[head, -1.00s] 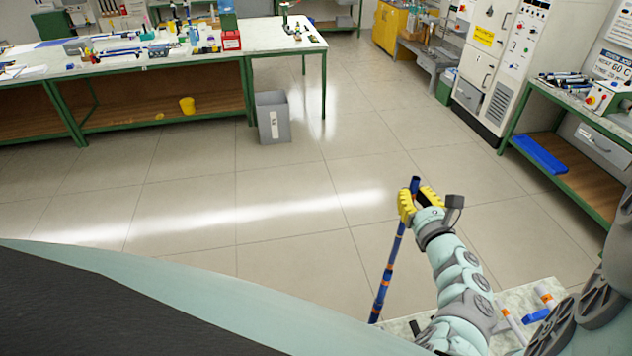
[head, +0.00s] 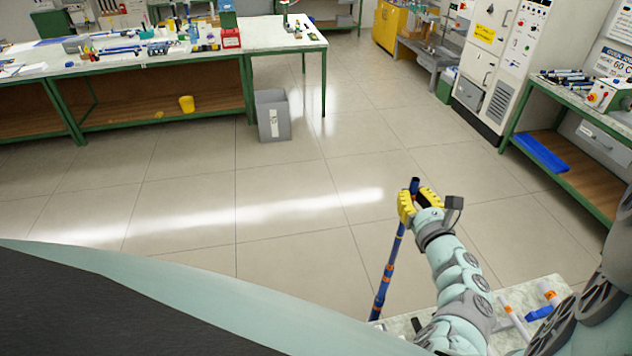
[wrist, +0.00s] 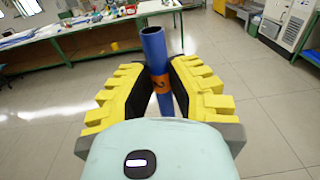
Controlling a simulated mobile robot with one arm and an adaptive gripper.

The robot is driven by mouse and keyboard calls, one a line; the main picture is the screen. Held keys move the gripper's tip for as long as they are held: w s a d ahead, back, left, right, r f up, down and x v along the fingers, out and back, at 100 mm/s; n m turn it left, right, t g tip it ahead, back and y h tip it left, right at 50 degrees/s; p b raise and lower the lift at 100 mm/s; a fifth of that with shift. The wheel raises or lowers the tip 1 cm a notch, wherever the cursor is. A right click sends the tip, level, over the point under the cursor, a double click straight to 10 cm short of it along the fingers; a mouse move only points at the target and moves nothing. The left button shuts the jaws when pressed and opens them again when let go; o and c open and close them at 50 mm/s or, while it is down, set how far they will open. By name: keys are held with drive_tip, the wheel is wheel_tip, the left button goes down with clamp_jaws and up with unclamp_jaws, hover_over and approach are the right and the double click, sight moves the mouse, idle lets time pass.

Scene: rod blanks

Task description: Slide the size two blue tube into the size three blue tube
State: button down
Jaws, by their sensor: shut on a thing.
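My gripper (head: 417,199) is shut on a long blue tube (head: 397,245) near its top end. The tube slants down to the left, its lower end at the edge of the near worktop. Lower down it has orange bands (head: 388,270), and the part below them looks wider; I cannot tell for certain whether this is a second tube. In the wrist view the blue tube (wrist: 154,48) stands between the yellow fingers of my gripper (wrist: 160,88), with an open top and an orange band (wrist: 161,83) bearing a dark mark. The size marks cannot be read.
The near worktop (head: 405,322) is partly hidden by my arm. White pieces with orange ends (head: 548,292) and a blue piece (head: 539,313) lie on its right. A long green-framed bench (head: 285,35), a grey bin (head: 272,115) and a right-hand bench stand across open floor.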

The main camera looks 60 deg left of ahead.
sight(401, 238)
drive_tip(key=shift+f+b, duration=6.45)
drive_tip(key=shift+f, duration=0.6)
drive_tip(key=c, duration=0.9)
unclamp_jaws()
drive_tip(key=shift+r, duration=0.1)
drive_tip(key=shift+c, duration=0.2)
drive_tip(key=shift+d, duration=0.1)
drive_tip(key=v, duration=1.2)
